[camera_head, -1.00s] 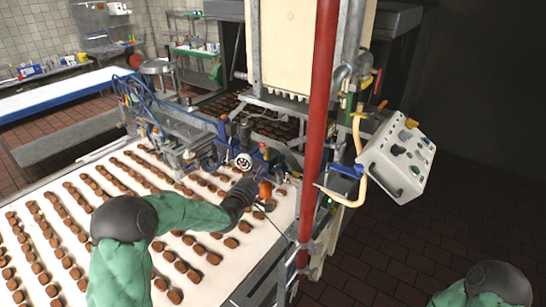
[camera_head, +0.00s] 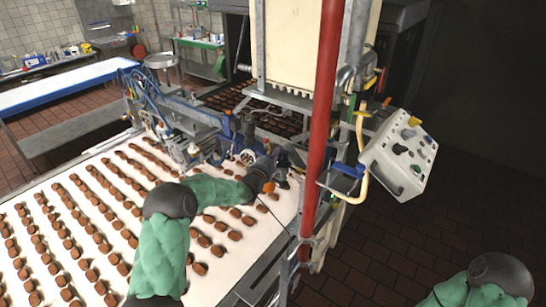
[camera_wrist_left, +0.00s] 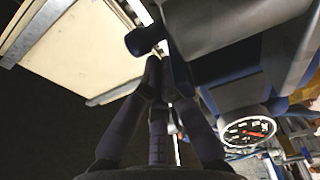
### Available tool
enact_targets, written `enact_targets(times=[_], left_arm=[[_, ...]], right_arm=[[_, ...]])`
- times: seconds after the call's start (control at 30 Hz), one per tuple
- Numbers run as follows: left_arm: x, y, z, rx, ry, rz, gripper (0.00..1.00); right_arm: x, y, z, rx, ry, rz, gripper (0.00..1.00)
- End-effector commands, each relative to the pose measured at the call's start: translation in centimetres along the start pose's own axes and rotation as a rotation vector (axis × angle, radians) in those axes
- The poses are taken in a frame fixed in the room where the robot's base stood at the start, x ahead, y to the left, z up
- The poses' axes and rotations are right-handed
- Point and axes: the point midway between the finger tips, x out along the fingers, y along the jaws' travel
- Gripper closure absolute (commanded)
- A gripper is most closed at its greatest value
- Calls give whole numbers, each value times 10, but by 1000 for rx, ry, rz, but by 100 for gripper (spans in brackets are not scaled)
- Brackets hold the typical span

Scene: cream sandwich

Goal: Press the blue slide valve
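The blue valve parts sit on the machine above the conveyor; in the head view a blue body (camera_head: 227,128) shows beside the gauge (camera_head: 247,157), partly covered by my left wrist. In the left wrist view a large dark blue body (camera_wrist_left: 235,95) is right of the fingers, above the white-faced gauge (camera_wrist_left: 248,131). A dark blue rounded end (camera_wrist_left: 146,40) is just beyond the fingertips; I cannot tell whether they touch it. My left gripper (camera_head: 279,163) is at the machine; in the wrist view its fingers (camera_wrist_left: 162,75) converge, tips together, holding nothing visible. My right gripper is out of view.
A red pole (camera_head: 322,120) stands just right of the left gripper. A control box (camera_head: 400,155) hangs further right. The white conveyor (camera_head: 110,212) carries rows of brown pieces under my left arm. Dark floor is open at right.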

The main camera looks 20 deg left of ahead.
Motion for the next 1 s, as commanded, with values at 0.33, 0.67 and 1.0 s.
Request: enact_targets(times=[0.33, 0.67, 1.0], left_arm=[[3, 0, 0, 0, 0, -1, 100], [2, -2, 12, 0, -2, 0, 100], [-2, 0, 31, 0, -1, -2, 100]], right_arm=[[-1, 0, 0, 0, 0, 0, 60], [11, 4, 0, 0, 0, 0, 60], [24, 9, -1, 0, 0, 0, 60]])
